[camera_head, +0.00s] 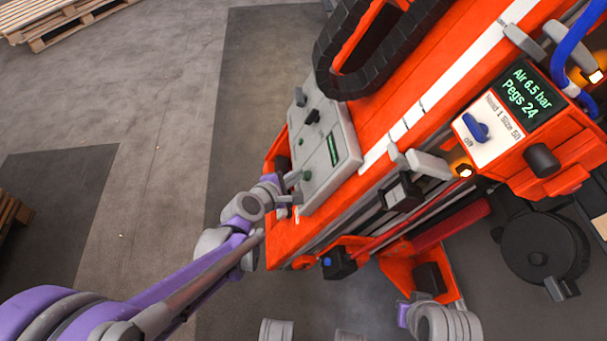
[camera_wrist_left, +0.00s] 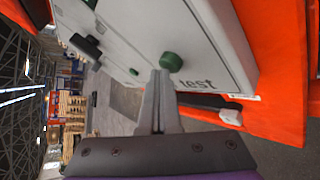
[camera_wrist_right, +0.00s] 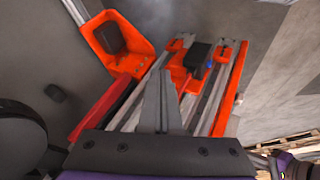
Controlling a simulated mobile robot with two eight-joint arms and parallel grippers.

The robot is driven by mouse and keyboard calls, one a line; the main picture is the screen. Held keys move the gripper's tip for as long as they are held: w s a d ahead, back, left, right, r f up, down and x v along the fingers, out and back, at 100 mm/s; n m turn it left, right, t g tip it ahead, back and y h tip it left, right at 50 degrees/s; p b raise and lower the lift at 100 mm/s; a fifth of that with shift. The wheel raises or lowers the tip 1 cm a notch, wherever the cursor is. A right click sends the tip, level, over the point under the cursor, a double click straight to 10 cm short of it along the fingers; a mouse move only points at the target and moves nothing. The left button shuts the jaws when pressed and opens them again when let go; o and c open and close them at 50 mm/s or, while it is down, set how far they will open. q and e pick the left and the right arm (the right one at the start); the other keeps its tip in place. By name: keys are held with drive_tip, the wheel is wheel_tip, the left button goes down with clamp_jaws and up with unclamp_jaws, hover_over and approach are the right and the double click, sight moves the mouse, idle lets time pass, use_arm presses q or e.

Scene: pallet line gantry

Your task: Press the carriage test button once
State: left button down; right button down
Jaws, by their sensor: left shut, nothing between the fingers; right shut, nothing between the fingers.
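The green test button (camera_wrist_left: 172,62) stands out from a grey control box, beside the printed word "test". In the head view the button (camera_head: 306,175) is near the lower end of the box (camera_head: 334,149). My left gripper (camera_wrist_left: 160,76) is shut and empty. Its fingertips are right beside the button in the left wrist view; whether they touch it I cannot tell. In the head view my left gripper (camera_head: 293,198) is at the box's lower left edge. My right gripper (camera_wrist_right: 160,75) is shut and empty, seen in its wrist view over the lower part of the orange machine.
The orange gantry (camera_head: 430,110) fills the right, with a black cable chain (camera_head: 335,55). A second panel has a display (camera_head: 527,90) and a blue knob (camera_head: 477,127). Pallets (camera_head: 55,22) lie far left. Floor left of the machine is clear.

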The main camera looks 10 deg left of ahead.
use_arm(q)
drive_tip(key=shift+d, duration=0.15)
idle(0.4)
drive_tip(key=shift+s+a+r+p, duration=0.1)
drive_tip(key=shift+a+r+p, duration=0.15)
drive_tip(key=shift+a, duration=0.15)
drive_tip(key=shift+s+a+r+p, duration=0.1)
drive_tip(key=shift+a+r+p, duration=0.1)
drive_tip(key=shift+a, duration=0.2)
drive_tip(key=a, duration=0.1)
drive_tip(key=a+r+p, duration=0.1)
drive_tip(key=s+a+r+p, duration=0.1)
drive_tip(key=a, duration=0.1)
drive_tip(key=shift+s+a+r, duration=0.1)
drive_tip(key=shift+r, duration=0.05)
idle(0.8)
